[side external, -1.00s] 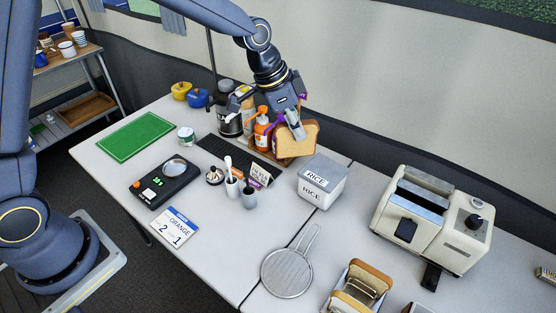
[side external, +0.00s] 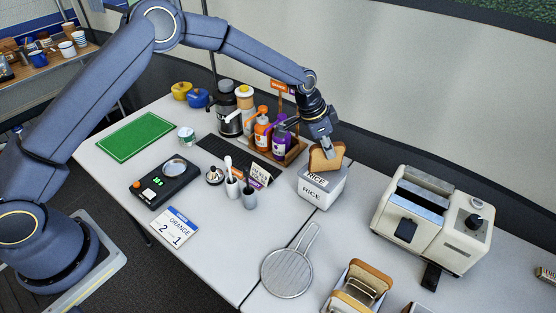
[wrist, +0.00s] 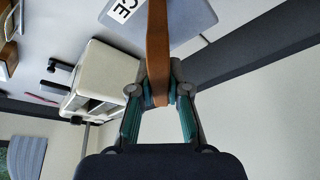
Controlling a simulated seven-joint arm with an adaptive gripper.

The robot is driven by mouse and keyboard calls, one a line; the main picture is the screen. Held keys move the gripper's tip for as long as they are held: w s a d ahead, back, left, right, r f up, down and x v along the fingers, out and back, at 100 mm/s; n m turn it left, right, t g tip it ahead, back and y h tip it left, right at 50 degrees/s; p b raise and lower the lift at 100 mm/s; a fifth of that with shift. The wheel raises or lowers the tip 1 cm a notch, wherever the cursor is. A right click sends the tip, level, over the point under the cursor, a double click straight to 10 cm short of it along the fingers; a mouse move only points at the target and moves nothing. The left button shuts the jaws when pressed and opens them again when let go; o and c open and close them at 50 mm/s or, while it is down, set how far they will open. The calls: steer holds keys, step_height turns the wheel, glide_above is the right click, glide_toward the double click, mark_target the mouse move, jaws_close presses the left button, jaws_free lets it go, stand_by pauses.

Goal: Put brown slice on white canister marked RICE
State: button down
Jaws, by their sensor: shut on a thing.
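The brown slice (side external: 326,157) is a piece of bread with a brown crust, held upright in my gripper (side external: 327,143). In the wrist view the slice (wrist: 158,50) is edge-on between the two fingers of my gripper (wrist: 160,92), which are shut on it. The white canister marked RICE (side external: 323,190) is a squarish box on the table. The slice is at the back part of its lid; I cannot tell whether it touches the lid. In the wrist view part of the canister (wrist: 188,18) shows beyond the slice, with its lettering cut off.
A cream toaster (side external: 433,222) stands right of the canister. A strainer (side external: 287,272) lies in front, and a rack with bread (side external: 362,285) is at the front edge. Bottles (side external: 262,132) and a small sign (side external: 262,176) stand to the left.

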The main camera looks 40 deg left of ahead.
steer(key=c, duration=1.1)
jaws_free()
steer(key=shift+f, duration=0.1)
steer(key=shift+c, duration=0.2)
steer(key=shift+r, duration=0.4)
steer(key=s+a+r+n+y, duration=0.1)
steer(key=s+a+r, duration=0.25)
steer(key=r, duration=0.35)
steer(key=s+a+r+n+t, duration=0.1)
steer(key=s+a+r, duration=0.2)
steer(key=s+r, duration=0.3)
steer(key=s+a+r+y, duration=0.1)
steer(key=s+a+r, duration=0.3)
steer(key=r, duration=0.4)
steer(key=s+a+n, duration=0.3)
steer(key=s+a, duration=0.1)
steer(key=s, duration=0.7)
steer(key=s+a+r+n+t+y, duration=0.1)
steer(key=s+a+n, duration=0.3)
steer(key=s, duration=0.8)
steer(key=shift+s+a+r, duration=0.25)
steer(key=shift+a, duration=0.5)
